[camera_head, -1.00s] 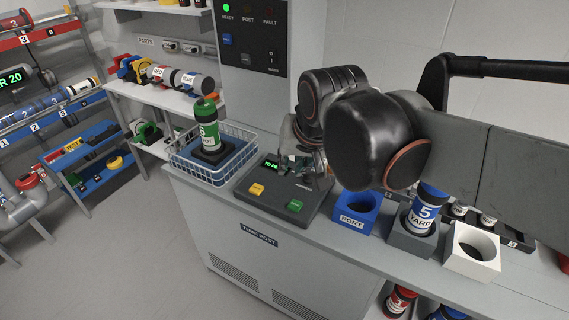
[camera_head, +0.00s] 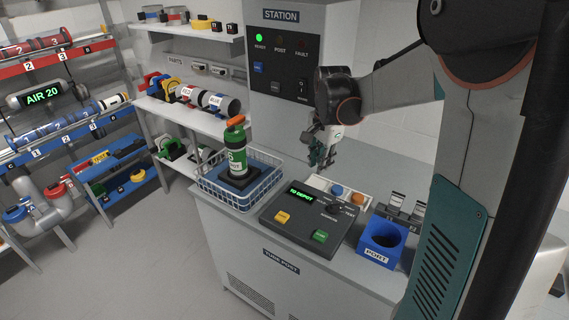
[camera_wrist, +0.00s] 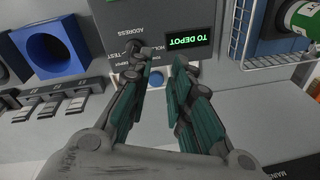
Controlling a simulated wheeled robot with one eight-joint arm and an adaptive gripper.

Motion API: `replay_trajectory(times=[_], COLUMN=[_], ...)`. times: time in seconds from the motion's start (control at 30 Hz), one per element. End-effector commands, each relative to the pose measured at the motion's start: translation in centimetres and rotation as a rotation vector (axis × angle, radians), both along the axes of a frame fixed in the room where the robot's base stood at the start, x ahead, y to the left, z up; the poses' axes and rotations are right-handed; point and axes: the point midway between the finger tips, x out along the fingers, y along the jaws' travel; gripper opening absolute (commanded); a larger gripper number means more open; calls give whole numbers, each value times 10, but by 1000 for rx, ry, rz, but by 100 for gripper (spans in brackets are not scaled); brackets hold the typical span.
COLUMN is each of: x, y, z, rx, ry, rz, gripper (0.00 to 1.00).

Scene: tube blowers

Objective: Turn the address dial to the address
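The console (camera_head: 285,228) stands on the tube post counter, with a green-lit display (camera_head: 300,194) reading TO DEPOT. The display also shows in the wrist view (camera_wrist: 190,40). The small black address dial (camera_head: 333,208) is at the console's right, by its printed labels. My gripper (camera_head: 318,163) hangs above and behind the console, clear of the dial. In the wrist view its two fingers (camera_wrist: 158,88) are apart with nothing held between them.
A yellow button (camera_head: 283,217) and a green button (camera_head: 320,236) are on the console front. A wire basket (camera_head: 222,194) with a green tube (camera_head: 236,158) stands left; a blue PORT holder (camera_head: 380,252) stands right.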

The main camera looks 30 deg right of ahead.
Motion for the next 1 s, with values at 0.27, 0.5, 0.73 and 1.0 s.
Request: replay_trajectory(times=[0.27, 0.5, 0.73, 1.0], x=[-9, -11, -11, -11], y=[-54, -59, -59, -59], z=[-38, -56, -97, -148], rx=[57, 64, 63, 62], ry=[108, 122, 121, 121], rz=[-225, -253, -251, -250], gripper=[19, 19, 19, 19])
